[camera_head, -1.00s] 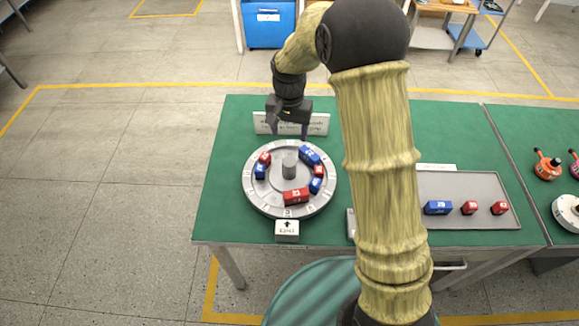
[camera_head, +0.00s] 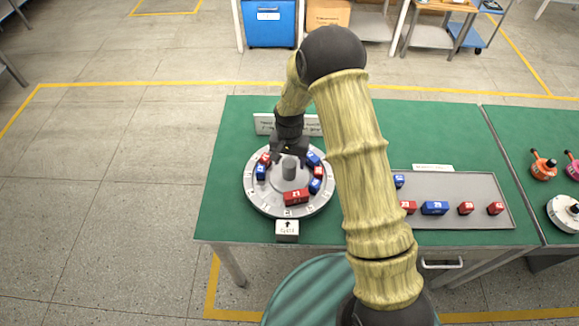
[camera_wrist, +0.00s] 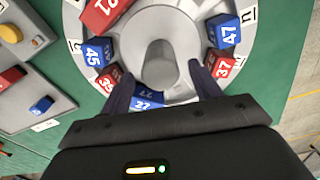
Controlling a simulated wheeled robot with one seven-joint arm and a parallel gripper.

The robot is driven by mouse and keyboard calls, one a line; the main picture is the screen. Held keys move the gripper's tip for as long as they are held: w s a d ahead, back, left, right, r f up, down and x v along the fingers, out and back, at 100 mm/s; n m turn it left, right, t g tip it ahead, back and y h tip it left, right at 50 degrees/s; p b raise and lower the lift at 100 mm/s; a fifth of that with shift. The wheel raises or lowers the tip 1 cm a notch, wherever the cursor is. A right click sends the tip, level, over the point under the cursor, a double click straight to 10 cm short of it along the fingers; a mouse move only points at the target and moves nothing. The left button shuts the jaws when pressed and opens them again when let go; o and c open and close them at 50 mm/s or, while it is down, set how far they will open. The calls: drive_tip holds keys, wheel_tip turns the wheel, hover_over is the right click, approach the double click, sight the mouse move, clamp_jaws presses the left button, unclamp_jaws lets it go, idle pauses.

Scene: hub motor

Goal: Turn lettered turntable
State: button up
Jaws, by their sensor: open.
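The round grey turntable (camera_head: 252,196) stands on the green table, with letters round its rim and several red and blue numbered blocks on it; it also shows in the wrist view (camera_wrist: 190,18). A grey knob (camera_head: 289,168) rises at its centre and fills the middle of the wrist view (camera_wrist: 158,62). My gripper (camera_head: 288,158) is over the far side of the turntable. In the wrist view its fingers (camera_wrist: 158,80) are apart, one on each side of the knob's near part, with no clear contact. A blue block (camera_wrist: 147,98) shows between the fingers, partly hidden by my gripper.
A small sign block with an arrow (camera_head: 287,230) stands at the turntable's front. A grey tray (camera_head: 460,190) with red and blue blocks lies to the right, partly behind my arm. A white sign (camera_head: 264,124) stands behind the turntable. The table's left part is clear.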

drive_tip(key=shift+f+p, duration=0.5)
drive_tip(key=shift+f, duration=2.05)
clamp_jaws()
